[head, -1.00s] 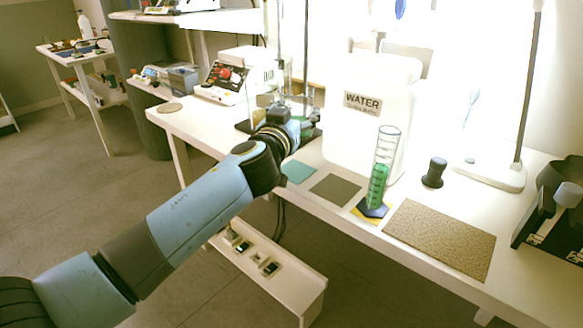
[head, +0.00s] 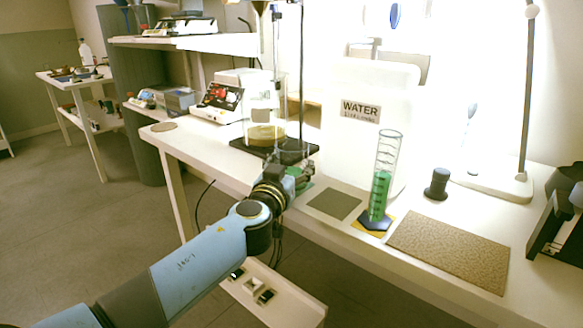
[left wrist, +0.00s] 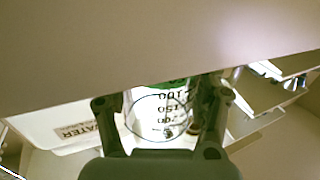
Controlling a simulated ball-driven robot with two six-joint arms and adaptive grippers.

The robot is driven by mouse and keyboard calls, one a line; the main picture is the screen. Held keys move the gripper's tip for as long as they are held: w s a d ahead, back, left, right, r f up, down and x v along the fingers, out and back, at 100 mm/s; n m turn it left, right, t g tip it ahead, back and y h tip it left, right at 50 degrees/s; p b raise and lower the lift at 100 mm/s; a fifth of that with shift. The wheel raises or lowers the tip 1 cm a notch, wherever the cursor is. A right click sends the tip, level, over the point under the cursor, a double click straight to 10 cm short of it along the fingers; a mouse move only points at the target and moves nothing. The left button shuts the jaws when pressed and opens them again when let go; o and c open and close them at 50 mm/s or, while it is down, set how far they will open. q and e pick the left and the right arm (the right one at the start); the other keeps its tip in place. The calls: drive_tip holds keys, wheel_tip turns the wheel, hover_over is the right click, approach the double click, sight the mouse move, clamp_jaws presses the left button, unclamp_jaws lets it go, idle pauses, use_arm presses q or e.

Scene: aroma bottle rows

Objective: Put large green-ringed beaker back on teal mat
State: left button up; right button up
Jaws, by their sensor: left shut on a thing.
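My left gripper (head: 296,172) is low at the bench's front edge, at the teal mat (head: 304,189), and hides most of that mat. In the left wrist view its two fingers (left wrist: 160,112) are closed on a clear beaker (left wrist: 165,112) with dark scale marks and a green band at one end. In the head view the gripper largely hides this beaker. I cannot tell whether its base touches the mat. My right gripper is not in view.
Right of the teal mat lie an olive mat (head: 333,203) and a green-filled cylinder (head: 379,195). The WATER container (head: 350,150) stands behind. A stand with a glass vessel of amber liquid (head: 266,134) is just behind the gripper. A brown mat (head: 450,250) lies clear at right.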

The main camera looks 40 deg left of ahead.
use_arm(q)
drive_tip(key=shift+f, duration=0.2)
drive_tip(key=o, duration=1.4)
drive_tip(key=shift+r, duration=0.1)
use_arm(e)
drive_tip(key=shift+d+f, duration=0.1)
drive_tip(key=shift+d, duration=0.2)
use_arm(q)
drive_tip(key=shift+r+p, duration=0.3)
drive_tip(key=shift+p, duration=0.05)
drive_tip(key=b+v, duration=0.2)
drive_tip(key=v, duration=1)
drive_tip(key=shift+f, duration=0.1)
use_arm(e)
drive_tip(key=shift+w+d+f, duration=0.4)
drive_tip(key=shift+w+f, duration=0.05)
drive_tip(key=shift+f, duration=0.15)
